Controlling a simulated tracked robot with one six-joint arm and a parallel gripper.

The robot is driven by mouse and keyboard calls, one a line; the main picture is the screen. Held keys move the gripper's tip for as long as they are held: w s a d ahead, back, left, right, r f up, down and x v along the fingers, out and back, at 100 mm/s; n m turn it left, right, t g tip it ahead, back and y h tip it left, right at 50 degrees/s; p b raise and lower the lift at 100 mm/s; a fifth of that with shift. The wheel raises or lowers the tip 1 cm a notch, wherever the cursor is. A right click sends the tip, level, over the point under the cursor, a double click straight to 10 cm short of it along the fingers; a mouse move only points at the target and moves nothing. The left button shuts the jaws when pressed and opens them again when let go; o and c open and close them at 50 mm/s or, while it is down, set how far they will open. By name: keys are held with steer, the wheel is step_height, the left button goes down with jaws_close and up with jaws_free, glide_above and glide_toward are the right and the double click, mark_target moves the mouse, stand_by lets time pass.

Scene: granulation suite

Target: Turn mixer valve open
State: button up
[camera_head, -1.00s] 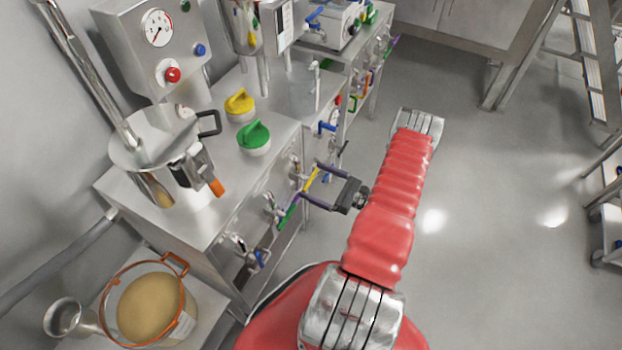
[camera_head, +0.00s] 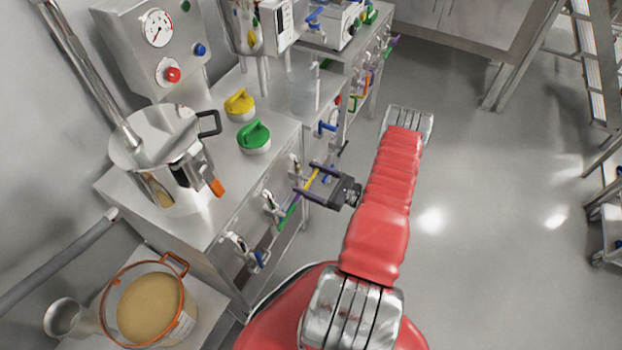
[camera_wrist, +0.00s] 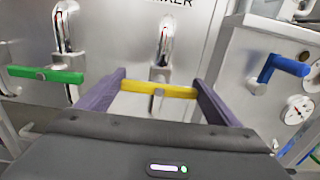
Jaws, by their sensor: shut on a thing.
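The mixer valve has a yellow bar handle (camera_wrist: 158,89) below a partly visible panel label ending in "IXER" in the wrist view. The bar lies level, crosswise to the chrome spout (camera_wrist: 165,40) above it. My gripper (camera_wrist: 158,84) has one purple finger at each end of the bar and is shut on it. In the head view, my gripper (camera_head: 305,179) reaches left to the panel front, and the yellow handle (camera_head: 312,179) shows between its fingers. The fingertips' exact contact is hard to see.
A green valve handle (camera_wrist: 40,74) sits close on the left, and a blue one (camera_wrist: 285,66) on the right. Above the panel, a steel pot (camera_head: 160,150) and green (camera_head: 254,137) and yellow (camera_head: 239,105) knobs stand on the bench.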

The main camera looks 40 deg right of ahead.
steer(key=shift+w+d, duration=0.1)
steer(key=shift+d, duration=0.05)
steer(key=shift+c, duration=0.9)
steer(key=shift+n, duration=0.5)
steer(key=n, duration=0.2)
steer(key=shift+n, duration=0.3)
steer(key=n, duration=0.5)
steer(key=shift+a+f, duration=0.1)
steer(key=shift+a, duration=0.1)
steer(key=n, duration=0.5)
steer(key=shift+s+a+f, duration=0.1)
steer(key=shift+s, duration=0.1)
steer(key=n, duration=0.4)
steer(key=shift+a+f, duration=0.1)
steer(key=shift+f, duration=0.05)
steer(key=o, duration=0.9)
